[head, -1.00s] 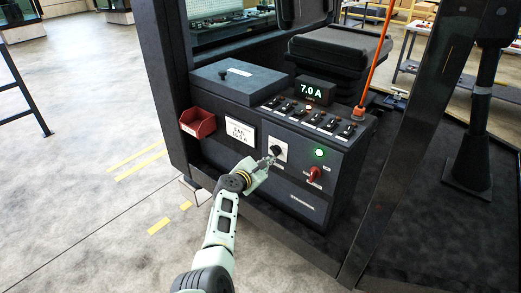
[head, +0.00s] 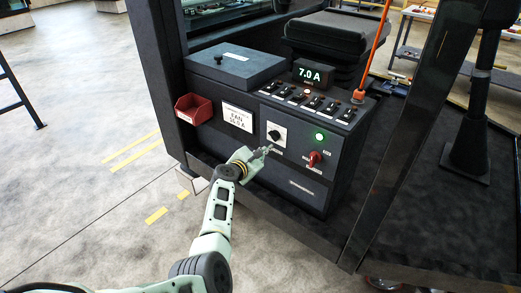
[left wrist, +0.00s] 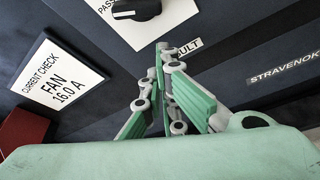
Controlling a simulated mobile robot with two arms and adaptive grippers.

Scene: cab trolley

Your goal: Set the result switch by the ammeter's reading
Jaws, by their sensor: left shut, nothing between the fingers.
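The ammeter display (head: 313,73) on top of the console reads 7.0 A. The card (head: 237,117) on the front reads "CURRENT CHECK FAN 16.0 A" in the left wrist view (left wrist: 62,83). The result switch (head: 274,134) is a black knob on a white plate; in the left wrist view (left wrist: 137,8) its white mark lies on the side of the word starting "PASS", and the knob is cut off by the top edge. My left gripper (head: 266,150) is shut and empty, just below the knob and apart from it. My right gripper is not in view.
A red rotary switch (head: 315,158) and a lit green lamp (head: 319,137) are right of the plate. Several small toggles line the sloped top. A red bin (head: 194,108) hangs at the left. An orange pole (head: 374,50) rises behind.

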